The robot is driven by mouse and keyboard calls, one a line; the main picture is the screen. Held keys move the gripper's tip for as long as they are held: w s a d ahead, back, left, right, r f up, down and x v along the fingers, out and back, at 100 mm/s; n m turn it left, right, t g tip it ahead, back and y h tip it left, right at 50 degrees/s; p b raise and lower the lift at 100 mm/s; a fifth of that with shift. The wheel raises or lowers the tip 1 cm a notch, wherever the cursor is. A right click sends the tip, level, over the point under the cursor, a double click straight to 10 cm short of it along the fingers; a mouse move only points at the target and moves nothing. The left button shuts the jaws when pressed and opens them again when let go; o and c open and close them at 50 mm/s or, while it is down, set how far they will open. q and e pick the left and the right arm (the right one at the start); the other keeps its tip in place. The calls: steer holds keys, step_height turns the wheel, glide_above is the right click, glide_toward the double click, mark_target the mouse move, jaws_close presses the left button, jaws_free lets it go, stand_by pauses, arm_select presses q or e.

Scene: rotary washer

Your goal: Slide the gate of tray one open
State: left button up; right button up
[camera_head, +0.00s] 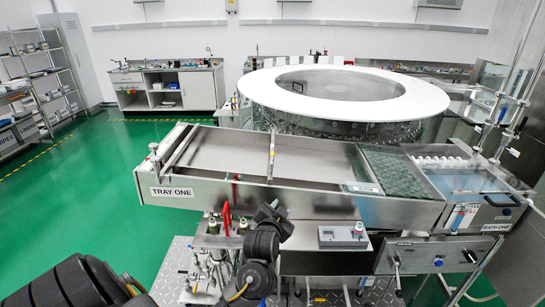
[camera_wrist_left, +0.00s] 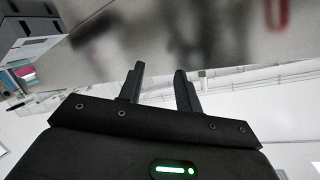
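Tray one (camera_head: 215,150) is a long metal tray with a "TRAY ONE" label on its left front. A thin upright crossbar (camera_head: 272,152), which looks like its gate, spans the tray near the middle. A second bar (camera_head: 178,146) crosses the left end, with a knob on its front post. My left gripper (camera_head: 270,210) is in front of the tray's front wall, below and apart from the crossbar. In the left wrist view the two dark fingers (camera_wrist_left: 159,80) stand apart with nothing between them. My right gripper is not in view.
A round white-topped washer (camera_head: 430,97) stands behind the tray. A green mesh section (camera_head: 390,170) and bath one (camera_head: 480,190) lie to the right. Red-handled valves (camera_head: 227,214) and a small control box (camera_head: 343,236) are near the tray's front. Green floor is clear at left.

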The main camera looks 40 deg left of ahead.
mark_target(272, 161)
arm_select(q)
steer(key=w+a+r+n+y, duration=0.1)
steer(key=w+a+r+y, duration=0.35)
steer(key=a+r, duration=0.35)
steer(key=shift+t, duration=0.4)
steer(key=p+x, duration=0.1)
steer(key=x, duration=0.1)
steer(key=p+x, duration=0.1)
steer(key=x, duration=0.2)
steer(key=r+p+x, duration=0.1)
steer(key=x, duration=0.2)
steer(key=shift+w+d, duration=0.1)
steer(key=shift+w, duration=0.15)
steer(key=shift+w+a, duration=0.3)
steer(key=shift+w, duration=0.1)
steer(key=shift+w+d, duration=0.1)
jaws_close()
